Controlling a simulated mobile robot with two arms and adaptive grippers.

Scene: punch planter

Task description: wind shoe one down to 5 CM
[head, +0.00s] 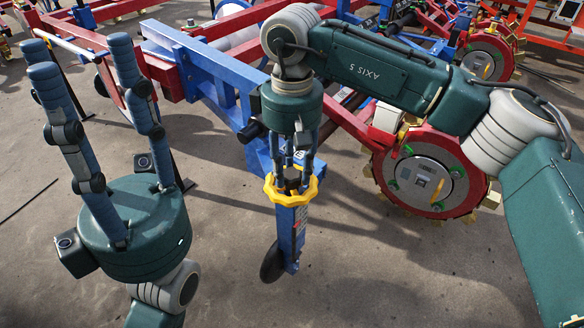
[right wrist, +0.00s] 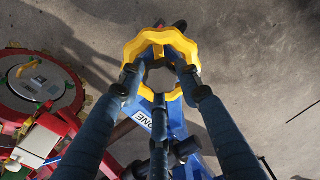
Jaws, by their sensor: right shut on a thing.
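The yellow scalloped handwheel (head: 292,192) sits on top of the upright blue shoe column (head: 289,235). The right wrist view shows the handwheel (right wrist: 146,46) as a ring, with blue metal lettered "ONE" (right wrist: 150,130) beside it. My right gripper (head: 292,172) points down from above and is shut on the handwheel; its fingers (right wrist: 158,85) reach the ring. A small scale or label strip (head: 300,219) on the column is too small to read. A dark wheel or disc (head: 272,262) is at the column's foot. My left gripper (head: 78,48) is raised, open and empty.
A blue beam frame (head: 205,65) runs behind the column. A red-rimmed punch wheel (head: 428,185) with a grey hub stands to the right, and it also shows in the right wrist view (right wrist: 40,85). More red and blue machinery is behind. The concrete floor in front is clear.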

